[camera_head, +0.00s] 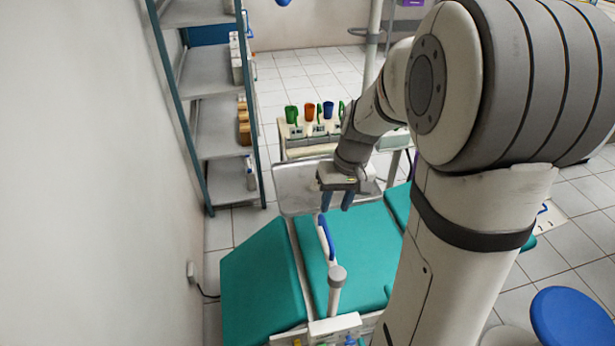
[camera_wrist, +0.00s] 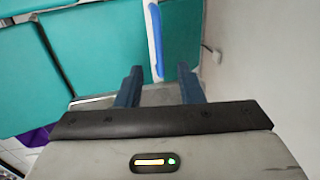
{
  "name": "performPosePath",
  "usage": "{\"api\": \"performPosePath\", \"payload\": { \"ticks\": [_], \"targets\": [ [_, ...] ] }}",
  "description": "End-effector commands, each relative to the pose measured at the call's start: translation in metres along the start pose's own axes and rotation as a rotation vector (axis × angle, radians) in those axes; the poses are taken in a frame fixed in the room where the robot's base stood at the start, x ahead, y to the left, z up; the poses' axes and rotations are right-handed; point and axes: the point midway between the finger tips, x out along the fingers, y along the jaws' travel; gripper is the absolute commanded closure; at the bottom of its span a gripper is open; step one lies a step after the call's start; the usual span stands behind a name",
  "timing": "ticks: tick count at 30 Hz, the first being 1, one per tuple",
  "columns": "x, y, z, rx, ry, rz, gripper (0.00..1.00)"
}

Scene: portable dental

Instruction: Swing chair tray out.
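The teal dental chair (camera_head: 262,280) stands below my arm. A white post (camera_head: 337,290) rises beside its seat, with a bar carrying a blue handle (camera_head: 326,238) that reaches toward the far end. A grey metal tray-like panel (camera_head: 290,190) lies at the far end of the chair; how it joins the bar is not clear. My gripper (camera_head: 337,202) is open and empty, pointing down just beyond the blue handle. In the wrist view, the blue handle (camera_wrist: 156,40) lies ahead between the lines of my two fingers (camera_wrist: 160,72), apart from them.
A shelf rack (camera_head: 215,125) stands along the left wall. A cart with coloured cups (camera_head: 310,125) is beyond the chair. A blue stool (camera_head: 570,318) is at lower right. Floor tiles are bare left of the chair, where a cable runs from a wall socket (camera_head: 191,272).

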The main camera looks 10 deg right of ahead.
Motion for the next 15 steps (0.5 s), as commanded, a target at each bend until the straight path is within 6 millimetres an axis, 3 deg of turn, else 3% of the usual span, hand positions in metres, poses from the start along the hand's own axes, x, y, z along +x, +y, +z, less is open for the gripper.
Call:
{"api": "performPosePath", "payload": {
  "ticks": [7, 15],
  "targets": [
    [0.011, 0.005, -0.013, 0.007, -0.021, -0.023, 0.66],
    [0.053, 0.004, -0.011, 0.007, -0.024, -0.023, 0.66]
  ]
}}
